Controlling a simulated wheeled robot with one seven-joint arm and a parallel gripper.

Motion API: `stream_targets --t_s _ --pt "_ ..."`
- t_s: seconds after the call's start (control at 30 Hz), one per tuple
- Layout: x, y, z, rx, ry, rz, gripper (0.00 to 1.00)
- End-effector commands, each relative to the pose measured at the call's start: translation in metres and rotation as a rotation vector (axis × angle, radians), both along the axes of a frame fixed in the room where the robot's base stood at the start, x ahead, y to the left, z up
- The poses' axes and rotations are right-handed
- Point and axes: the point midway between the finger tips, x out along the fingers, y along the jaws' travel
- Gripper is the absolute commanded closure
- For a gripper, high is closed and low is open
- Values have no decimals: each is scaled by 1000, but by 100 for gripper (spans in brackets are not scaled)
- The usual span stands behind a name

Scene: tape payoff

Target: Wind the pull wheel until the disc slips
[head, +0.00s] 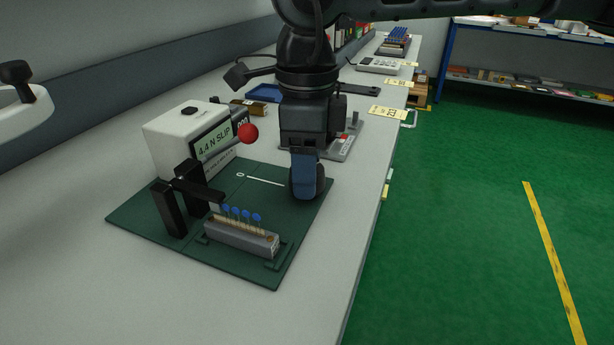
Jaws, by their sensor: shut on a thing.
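My gripper (306,187) points down over the right side of the dark green mat (137,218). It is shut on a dark rounded piece at the mat's right edge, which looks like the pull wheel; my blue and black fingers hide most of it. A white box (172,138) stands at the mat's back left, its display (214,139) reading "4.4 N SLIP". A white line with a ring end (240,175) lies between the box and my gripper. I cannot make out the disc.
A black bracket (170,210) stands at the mat's left. A grey holder (240,238) with several blue-headed pins is at the front. Behind my gripper is a grey fixture (345,145). The bench front is clear; green floor lies right.

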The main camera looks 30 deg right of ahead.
Motion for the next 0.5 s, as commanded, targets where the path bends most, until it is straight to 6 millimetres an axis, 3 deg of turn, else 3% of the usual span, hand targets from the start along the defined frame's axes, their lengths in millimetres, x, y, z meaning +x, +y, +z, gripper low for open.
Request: stream_targets --t_s 0.5 --pt "0 0 0 1 0 -78 77"
